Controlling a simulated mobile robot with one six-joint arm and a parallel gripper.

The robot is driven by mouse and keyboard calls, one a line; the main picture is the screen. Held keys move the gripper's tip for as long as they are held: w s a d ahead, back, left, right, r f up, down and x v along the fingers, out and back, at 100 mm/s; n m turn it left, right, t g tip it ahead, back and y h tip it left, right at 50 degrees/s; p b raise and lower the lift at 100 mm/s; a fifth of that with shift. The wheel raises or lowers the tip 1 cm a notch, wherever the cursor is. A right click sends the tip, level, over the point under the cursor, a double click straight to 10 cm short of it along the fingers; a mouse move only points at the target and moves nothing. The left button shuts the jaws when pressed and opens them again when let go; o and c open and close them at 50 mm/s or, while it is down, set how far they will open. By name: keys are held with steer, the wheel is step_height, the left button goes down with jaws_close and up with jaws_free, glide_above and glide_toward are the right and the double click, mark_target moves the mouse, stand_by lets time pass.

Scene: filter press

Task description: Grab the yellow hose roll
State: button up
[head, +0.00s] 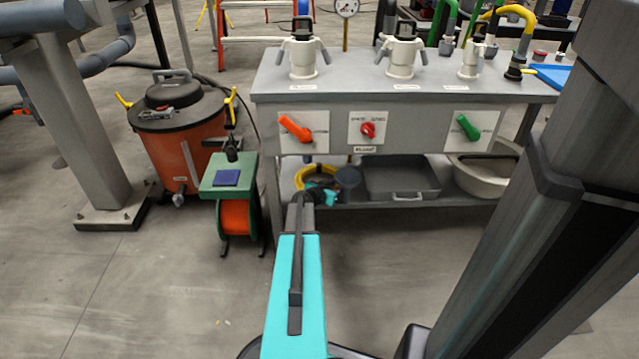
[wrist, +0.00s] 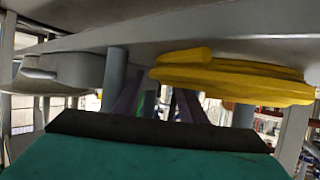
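The yellow hose roll (head: 303,174) lies on the lower shelf under the grey bench, at its left end, partly hidden behind my gripper. In the wrist view the yellow roll (wrist: 235,80) is large and right of centre, its coils seen edge-on. My gripper (head: 322,190) reaches in at the shelf's front, right at the roll in the head view. In the wrist view its two dark fingers (wrist: 160,100) stand apart with a gap between them. The roll is beside and above the right finger, not between the fingers. Whether they touch cannot be told.
A green reel stand (head: 229,177) and orange vacuum (head: 185,150) stand left. Open floor lies in front.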

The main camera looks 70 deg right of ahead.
steer(key=shift+c, duration=0.4)
jaws_close()
steer(key=shift+r, duration=0.2)
step_height(320, 180, up, 10)
steer(key=p, duration=0.3)
steer(key=shift+f, duration=0.15)
stand_by(0.4)
